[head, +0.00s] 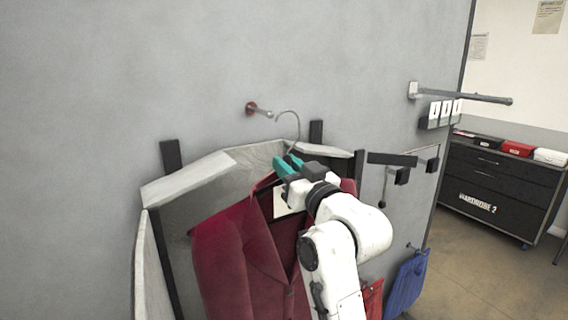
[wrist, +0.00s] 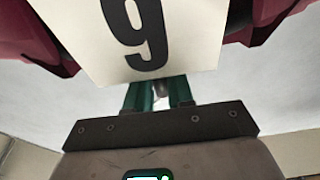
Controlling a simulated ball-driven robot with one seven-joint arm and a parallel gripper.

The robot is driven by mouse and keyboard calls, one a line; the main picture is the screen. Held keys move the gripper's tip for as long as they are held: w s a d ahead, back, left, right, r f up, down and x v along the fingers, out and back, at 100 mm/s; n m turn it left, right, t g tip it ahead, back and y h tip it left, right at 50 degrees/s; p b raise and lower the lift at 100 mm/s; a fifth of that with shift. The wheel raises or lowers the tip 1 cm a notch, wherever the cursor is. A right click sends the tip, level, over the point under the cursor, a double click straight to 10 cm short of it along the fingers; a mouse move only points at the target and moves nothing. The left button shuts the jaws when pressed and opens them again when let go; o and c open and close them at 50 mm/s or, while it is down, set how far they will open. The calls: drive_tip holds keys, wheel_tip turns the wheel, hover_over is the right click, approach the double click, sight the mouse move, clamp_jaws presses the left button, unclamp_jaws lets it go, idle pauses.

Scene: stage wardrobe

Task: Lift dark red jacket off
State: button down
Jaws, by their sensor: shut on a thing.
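The dark red jacket (head: 235,262) hangs on a hanger whose thin metal hook (head: 297,124) stands up above my gripper (head: 287,166). My gripper's teal fingers are shut on the hanger just below the hook. The hook's open end is close to the right tip of a wall peg (head: 259,109); I cannot tell whether they touch. My arm hides the jacket's right part. In the wrist view the teal fingers (wrist: 160,96) are close together behind a white number card (wrist: 185,35), with dark red cloth (wrist: 275,20) at both sides.
A pale angular panelled surround (head: 190,176) with dark posts is behind the jacket. A metal rail (head: 465,94) and dark brackets (head: 392,159) stick out from the wall at right. Blue cloth (head: 407,282) and red cloth (head: 373,300) hang low. A black drawer cabinet (head: 490,190) stands farther right beyond open floor.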

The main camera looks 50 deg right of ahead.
drive_tip(key=shift+r+p+v, duration=0.1)
drive_tip(key=shift+r+v, duration=0.1)
drive_tip(key=shift+v, duration=0.8)
drive_tip(key=shift+r+p+v, duration=0.1)
drive_tip(key=shift+r+v, duration=0.05)
drive_tip(key=shift+v, duration=0.8)
drive_tip(key=shift+r+p+v, duration=0.1)
drive_tip(key=shift+r+v, duration=0.1)
drive_tip(key=shift+v, duration=0.8)
